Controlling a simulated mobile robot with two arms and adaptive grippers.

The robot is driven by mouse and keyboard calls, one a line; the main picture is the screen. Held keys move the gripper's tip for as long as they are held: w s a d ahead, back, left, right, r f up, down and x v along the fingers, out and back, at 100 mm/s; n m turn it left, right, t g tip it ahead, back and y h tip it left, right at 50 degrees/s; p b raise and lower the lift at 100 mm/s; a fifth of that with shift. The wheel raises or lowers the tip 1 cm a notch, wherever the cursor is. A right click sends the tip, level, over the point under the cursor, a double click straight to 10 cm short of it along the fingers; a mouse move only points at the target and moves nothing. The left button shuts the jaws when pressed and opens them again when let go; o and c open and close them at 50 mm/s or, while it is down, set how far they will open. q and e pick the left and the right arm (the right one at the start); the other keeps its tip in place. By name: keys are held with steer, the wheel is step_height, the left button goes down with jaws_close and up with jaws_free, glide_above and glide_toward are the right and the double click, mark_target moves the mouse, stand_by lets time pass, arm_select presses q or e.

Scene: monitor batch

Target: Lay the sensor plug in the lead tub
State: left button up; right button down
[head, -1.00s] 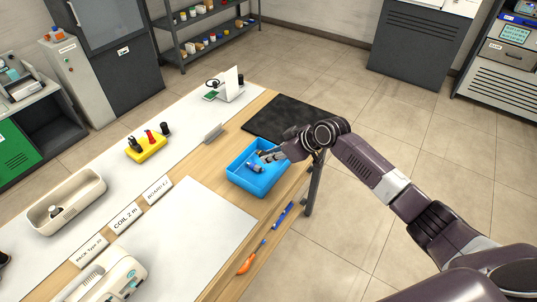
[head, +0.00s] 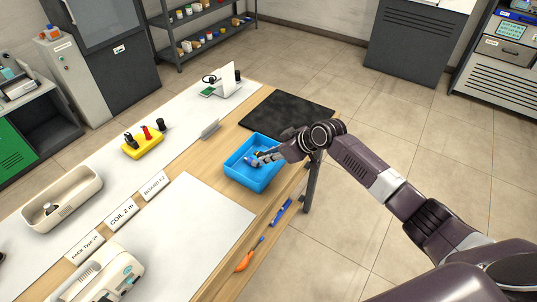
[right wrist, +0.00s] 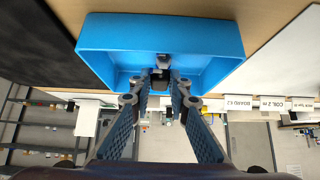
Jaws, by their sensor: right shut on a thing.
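The blue open tub (head: 238,177), which I take as the lead tub, stands near the table's right edge. My right gripper (head: 264,157) reaches into it from the right, shut on a small blue-grey piece, seemingly the sensor plug (head: 249,161). In the right wrist view, the dark end of the plug (right wrist: 163,62) shows between the fingertips (right wrist: 162,80), inside the walls of the tub (right wrist: 110,32). The fingers hide part of the plug. I cannot tell whether it touches the tub floor. My left gripper is not in view.
A black mat (head: 285,115) lies behind the tub. A yellow holder (head: 144,143), a cream tray (head: 62,199) and label cards (head: 121,214) stand on the left. A blue tool (head: 281,211) and an orange-handled tool (head: 245,262) lie along the table's right side.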

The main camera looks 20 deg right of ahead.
stand_by(0.3)
steer(key=shift+f, duration=0.2)
steer(key=shift+f+b, duration=0.75)
steer(key=shift+f, duration=0.2)
steer(key=c, duration=1.7)
jaws_free()
steer(key=shift+c, duration=0.2)
steer(key=shift+r, duration=0.1)
steer(key=v, duration=1.2)
